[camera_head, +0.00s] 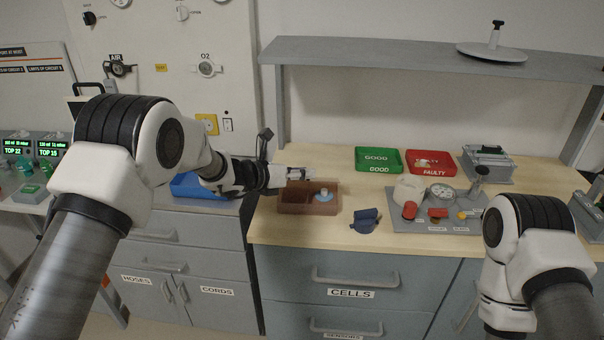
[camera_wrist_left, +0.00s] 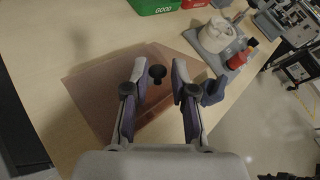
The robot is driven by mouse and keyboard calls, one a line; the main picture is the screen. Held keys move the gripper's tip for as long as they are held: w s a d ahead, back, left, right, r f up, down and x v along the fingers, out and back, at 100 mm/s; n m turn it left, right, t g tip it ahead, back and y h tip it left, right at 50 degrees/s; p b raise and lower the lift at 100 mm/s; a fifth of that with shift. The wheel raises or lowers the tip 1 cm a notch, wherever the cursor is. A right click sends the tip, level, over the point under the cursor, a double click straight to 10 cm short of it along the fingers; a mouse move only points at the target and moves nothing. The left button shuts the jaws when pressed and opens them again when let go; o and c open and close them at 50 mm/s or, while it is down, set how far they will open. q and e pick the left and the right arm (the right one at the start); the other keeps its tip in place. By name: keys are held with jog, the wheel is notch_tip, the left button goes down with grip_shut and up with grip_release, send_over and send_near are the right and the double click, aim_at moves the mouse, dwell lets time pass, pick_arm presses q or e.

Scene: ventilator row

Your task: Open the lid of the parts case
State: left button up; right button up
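The parts case (camera_head: 295,208) is a brown box with compartments on the wooden counter. A blue and white piece (camera_head: 325,195) shows in its right part. My left gripper (camera_head: 300,174) is over the back left of the case. How far the lid is raised, if at all, I cannot tell. My right gripper is out of view.
A dark blue clip-like part (camera_head: 365,220) lies right of the case. Behind are a green GOOD tray (camera_head: 379,154) and a red FAULTY tray (camera_head: 431,156). A grey fixture board (camera_head: 440,224) stands right. A grey shelf (camera_head: 420,60) overhangs the back.

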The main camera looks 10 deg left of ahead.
pick_arm(q)
jog(key=shift+o, duration=0.4)
jog(key=v, duration=1.2)
